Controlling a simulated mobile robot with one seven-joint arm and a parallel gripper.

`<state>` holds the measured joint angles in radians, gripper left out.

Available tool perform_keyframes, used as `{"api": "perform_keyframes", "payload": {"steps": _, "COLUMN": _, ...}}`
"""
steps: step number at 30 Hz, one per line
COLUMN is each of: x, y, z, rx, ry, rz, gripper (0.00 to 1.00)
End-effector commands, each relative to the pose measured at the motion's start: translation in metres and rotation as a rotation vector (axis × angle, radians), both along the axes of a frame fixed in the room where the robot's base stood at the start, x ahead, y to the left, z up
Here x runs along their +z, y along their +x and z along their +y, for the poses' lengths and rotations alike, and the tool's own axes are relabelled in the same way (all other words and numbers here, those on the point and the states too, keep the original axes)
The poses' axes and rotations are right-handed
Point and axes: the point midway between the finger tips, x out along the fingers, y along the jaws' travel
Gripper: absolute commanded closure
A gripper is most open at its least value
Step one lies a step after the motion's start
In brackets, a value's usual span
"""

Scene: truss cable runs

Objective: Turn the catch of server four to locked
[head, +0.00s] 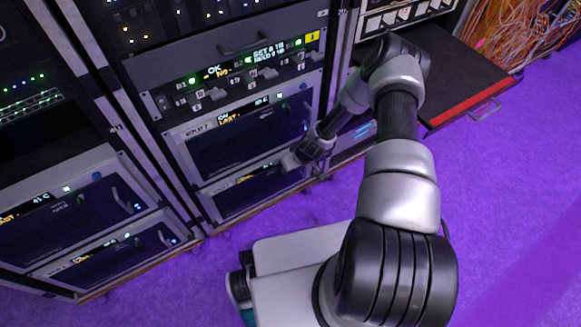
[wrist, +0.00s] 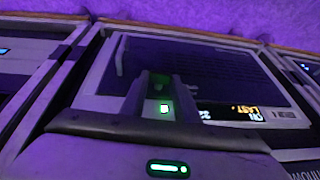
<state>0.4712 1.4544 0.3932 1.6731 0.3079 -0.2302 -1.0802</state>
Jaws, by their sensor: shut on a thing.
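My gripper (head: 291,162) is at the top right part of the lowest server (head: 250,194) in the middle rack. In the wrist view, which shows the rack upside down, the two fingers (wrist: 160,84) are closed together against that server's front (wrist: 222,68). They are shut on the small catch, which they mostly hide, so I cannot tell its angle. A small green-white light (wrist: 164,108) glows between the fingers. The server's yellow and white display (wrist: 232,112) is beside the fingers. I cannot read a number four on this server.
Above it sits a similar unit labelled REPLAY (head: 245,140), and over that a switch panel (head: 240,75) with green lights. Another rack (head: 80,225) stands at left. A pulled-out shelf with a red edge (head: 470,103) juts out at right. The purple floor (head: 510,210) is clear at right.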

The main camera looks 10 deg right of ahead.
Motion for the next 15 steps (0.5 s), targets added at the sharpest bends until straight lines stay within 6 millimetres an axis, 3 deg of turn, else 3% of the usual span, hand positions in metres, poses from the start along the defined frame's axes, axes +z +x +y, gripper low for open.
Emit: {"api": "perform_keyframes", "payload": {"steps": 15, "x": -0.006, "y": 0.005, "z": -0.015, "rx": -0.009, "ry": 0.411, "rz": 0.130, "gripper": 0.94}}
